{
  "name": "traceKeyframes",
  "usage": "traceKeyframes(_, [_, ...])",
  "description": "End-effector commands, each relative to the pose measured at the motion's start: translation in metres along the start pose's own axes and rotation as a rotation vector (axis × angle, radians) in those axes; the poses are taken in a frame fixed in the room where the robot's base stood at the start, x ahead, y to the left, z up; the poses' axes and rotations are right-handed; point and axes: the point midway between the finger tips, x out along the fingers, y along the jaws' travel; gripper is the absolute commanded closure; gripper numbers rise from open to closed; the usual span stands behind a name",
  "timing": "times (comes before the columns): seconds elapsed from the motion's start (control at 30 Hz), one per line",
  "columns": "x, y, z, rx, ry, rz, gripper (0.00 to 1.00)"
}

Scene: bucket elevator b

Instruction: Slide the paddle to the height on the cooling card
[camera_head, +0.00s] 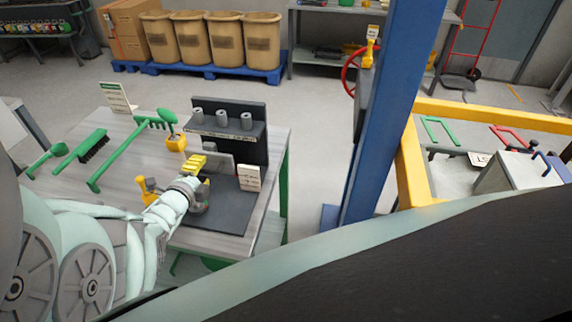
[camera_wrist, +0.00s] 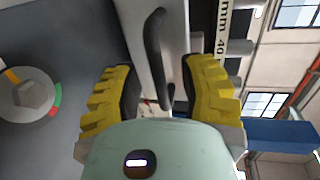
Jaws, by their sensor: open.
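In the wrist view a dark bar handle (camera_wrist: 160,58) on a pale grey plate (camera_wrist: 140,20), which looks like the paddle, lies between the two yellow fingers of my gripper (camera_wrist: 158,72). The fingers are open, with gaps on both sides of the handle. A scale (camera_wrist: 222,28) marked "mm" and "40" runs beside the plate. In the head view my gripper (camera_head: 203,175) is at the dark stand (camera_head: 259,148) on the bench. A white card (camera_head: 249,178) stands right of it, and another card with a green heading (camera_head: 115,96) stands at the back left. Their text is unreadable.
A round dial with a hexagonal knob (camera_wrist: 30,95) is left of my gripper. Three grey cylinders sit on the stand's shelf (camera_head: 225,130). Green tools, including a brush (camera_head: 93,146), lie on the bench's left. A blue post (camera_head: 385,110) rises to the right.

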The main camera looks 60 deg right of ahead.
Motion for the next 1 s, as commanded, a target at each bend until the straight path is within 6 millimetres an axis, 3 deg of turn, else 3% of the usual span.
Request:
traceKeyframes(0.47, [-0.023, -0.001, -0.005, 0.004, 0.011, 0.0, 0.59])
traceKeyframes(1.0, [-0.067, -0.001, -0.002, 0.002, 0.004, 0.0, 0.59])
